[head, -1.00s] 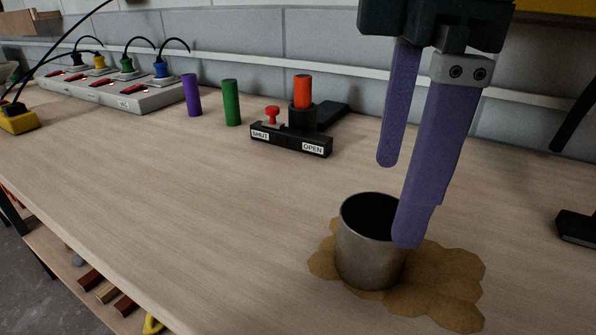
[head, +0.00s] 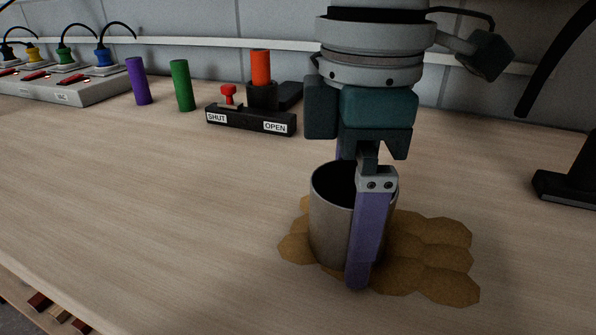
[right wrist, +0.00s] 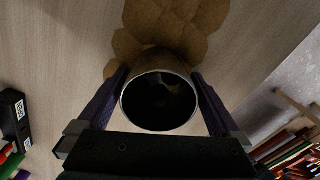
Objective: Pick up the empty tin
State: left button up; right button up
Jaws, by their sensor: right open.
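The empty tin (head: 333,222) is a grey metal cylinder, open at the top. It stands upright on a brown patch on the bench. My right gripper (head: 352,225) is lowered over it with its purple fingers open. One finger is in front of the tin in the head view, and the other is mostly hidden behind the tin. In the right wrist view the tin's dark mouth (right wrist: 159,101) lies between the two fingers of the gripper (right wrist: 160,88). I cannot tell whether either finger touches the wall. My left gripper is not in view.
A black block (head: 250,119) marked SHUT and OPEN holds a red knob and an orange cylinder. A green cylinder (head: 182,86) and a purple cylinder (head: 139,81) stand left of it, near a power strip (head: 75,92). A black stand (head: 570,185) is at the right. The bench's left middle is clear.

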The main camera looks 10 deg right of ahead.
jog(key=c, duration=1.2)
jog(key=shift+r, duration=0.15)
